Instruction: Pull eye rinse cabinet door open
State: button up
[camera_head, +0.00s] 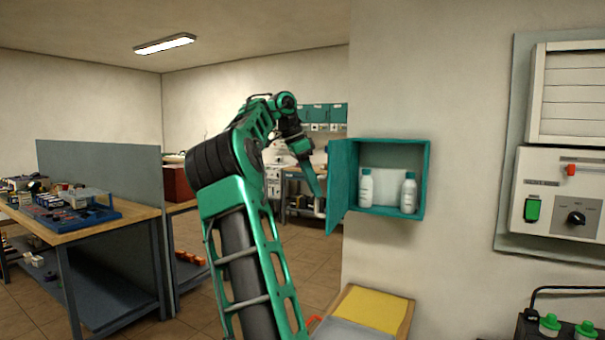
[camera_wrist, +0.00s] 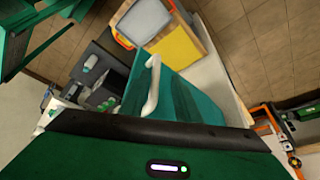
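The eye rinse cabinet (camera_head: 427,180) is a teal box on the wall, and two white bottles (camera_head: 366,188) with teal caps stand inside. Its door (camera_head: 341,185) stands open, swung out to the left. The door shows in the wrist view (camera_wrist: 185,105) with a white bar handle (camera_wrist: 152,88) on its face. My gripper (camera_head: 314,180) hangs just left of the door, on its handle side. In the wrist view the handle lies just beyond the dark edge of my gripper. The fingertips do not show clearly, and contact with the handle cannot be told.
Below the cabinet is a wooden stand (camera_head: 398,318) with a yellow pad and a grey pad. A control panel (camera_head: 565,195) is on the wall at right. A cluttered workbench (camera_head: 130,215) stands at left. Open tiled floor lies between bench and wall.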

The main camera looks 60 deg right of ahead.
jog(key=v, duration=0.9)
jog(key=shift+w+r, duration=0.15)
jog(key=shift+r, duration=0.15)
